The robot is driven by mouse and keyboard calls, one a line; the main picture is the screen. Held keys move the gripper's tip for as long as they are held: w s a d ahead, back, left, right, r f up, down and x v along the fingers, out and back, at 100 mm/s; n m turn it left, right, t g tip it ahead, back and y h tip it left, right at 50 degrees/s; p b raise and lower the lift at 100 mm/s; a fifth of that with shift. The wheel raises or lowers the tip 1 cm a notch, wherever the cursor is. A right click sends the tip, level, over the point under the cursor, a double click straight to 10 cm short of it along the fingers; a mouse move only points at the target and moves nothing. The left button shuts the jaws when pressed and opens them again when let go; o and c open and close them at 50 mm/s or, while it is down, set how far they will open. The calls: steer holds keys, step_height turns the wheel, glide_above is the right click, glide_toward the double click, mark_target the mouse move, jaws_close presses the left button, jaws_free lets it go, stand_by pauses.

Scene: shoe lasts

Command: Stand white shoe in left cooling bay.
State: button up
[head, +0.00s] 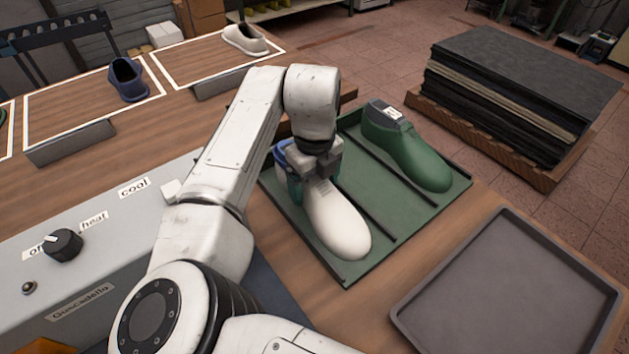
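The white shoe (337,223) is over the left bay of the green cooling tray (349,272), left of the nearer dark divider, with its toe pointing to the tray's front edge. It looks upright and low in the bay; whether its sole touches the tray floor I cannot tell. My gripper (318,172) is at the shoe's heel and ankle opening, where blue and teal parts show behind it. My wrist and gripper hide the heel, and I cannot see whether the fingers are closed on it.
A green shoe (408,150) stands in the right bay; the strip between the dividers is empty. An empty grey tray (510,290) lies at front right. A control box (75,265) with a knob is at left. A navy shoe (127,79) and another white shoe (245,39) stand at the back.

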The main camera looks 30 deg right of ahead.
steer(key=shift+o, duration=0.8)
steer(key=shift+f, duration=0.1)
step_height(320, 180, up, 11)
steer(key=shift+f, duration=0.1)
